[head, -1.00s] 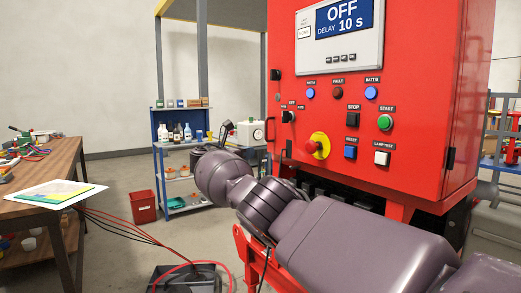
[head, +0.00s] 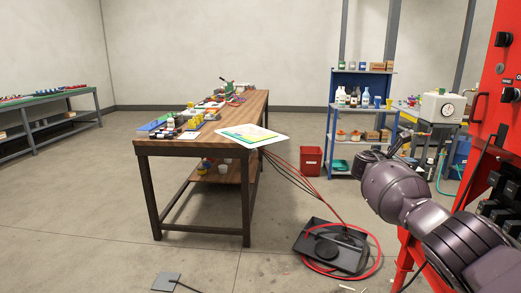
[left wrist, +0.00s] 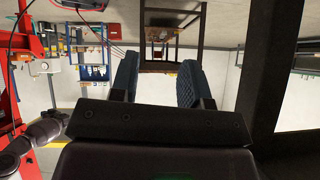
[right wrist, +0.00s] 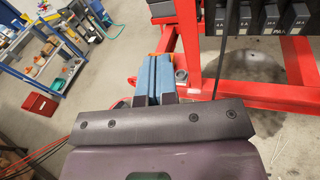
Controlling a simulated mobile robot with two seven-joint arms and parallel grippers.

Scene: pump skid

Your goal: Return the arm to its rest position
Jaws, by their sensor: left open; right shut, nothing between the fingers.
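My right arm comes in from the lower right of the head view, bent in front of the red pump skid (head: 490,85). My right gripper (head: 401,140) shows only partly, small and dark, behind the arm link. In the right wrist view its blue finger pads (right wrist: 152,78) are pressed together with nothing between them, above the floor beside the skid's red frame (right wrist: 250,82). My left gripper is outside the head view. In the left wrist view my left gripper (left wrist: 157,75) is open and empty, its blue pads apart, and the room appears upside down.
A wooden workbench (head: 185,146) with papers (head: 250,135) and tools stands at centre left. A black tray (head: 330,250) with red cables lies on the floor. A blue shelf (head: 362,98) and red bin (head: 311,160) stand behind. The floor at left is open.

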